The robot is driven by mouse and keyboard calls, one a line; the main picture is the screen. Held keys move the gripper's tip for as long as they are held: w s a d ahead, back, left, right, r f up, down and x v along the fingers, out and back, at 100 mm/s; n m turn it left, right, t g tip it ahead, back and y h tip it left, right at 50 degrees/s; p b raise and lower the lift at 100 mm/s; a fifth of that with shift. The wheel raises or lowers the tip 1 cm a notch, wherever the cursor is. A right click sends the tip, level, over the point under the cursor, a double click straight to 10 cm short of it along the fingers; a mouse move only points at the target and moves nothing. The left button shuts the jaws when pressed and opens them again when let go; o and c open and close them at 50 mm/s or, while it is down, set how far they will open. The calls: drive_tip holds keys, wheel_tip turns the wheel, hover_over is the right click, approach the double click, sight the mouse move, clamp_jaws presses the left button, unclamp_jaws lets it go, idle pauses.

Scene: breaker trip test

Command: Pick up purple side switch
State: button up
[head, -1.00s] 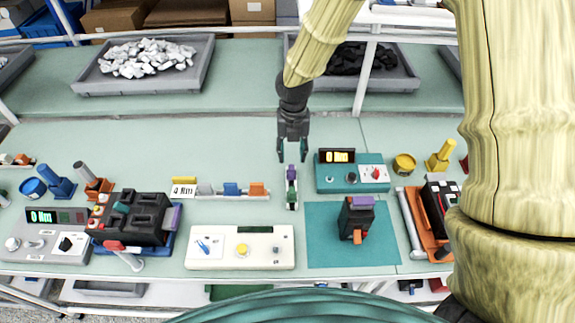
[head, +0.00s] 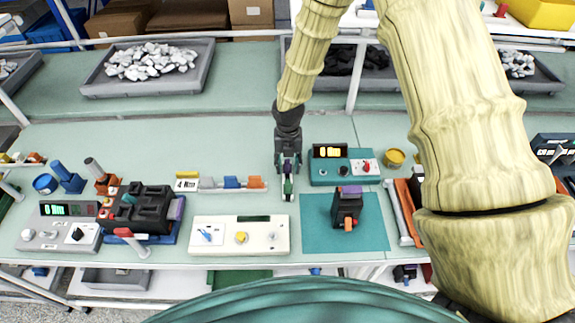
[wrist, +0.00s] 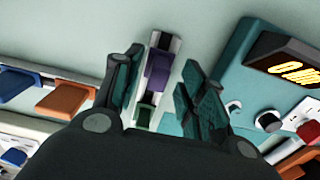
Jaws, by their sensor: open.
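The purple side switch (wrist: 159,72) sits on a narrow pale rail with a green piece (wrist: 145,115) below it in the wrist view. In the head view the purple switch (head: 288,168) is partly hidden by the fingers. My gripper (wrist: 158,95) is open, with one finger on each side of the rail and the purple switch between them. A gap shows on each side in the wrist view. In the head view my gripper (head: 288,170) points down over the rail, left of the teal meter box (head: 325,175).
The teal box with a lit display stands close to the right finger. Orange (wrist: 65,102) and blue pieces lie to the left. A dark breaker (head: 347,208) stands on the teal mat (head: 375,235). A white panel (head: 215,247) lies in front.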

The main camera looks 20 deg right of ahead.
drive_tip(key=shift+w+f, duration=0.35)
drive_tip(key=shift+w, duration=0.1)
drive_tip(key=shift+s+a+r, duration=0.1)
drive_tip(key=shift+s+r, duration=0.15)
drive_tip(key=shift+s, duration=0.05)
drive_tip(key=c, duration=0.7)
clamp_jaws()
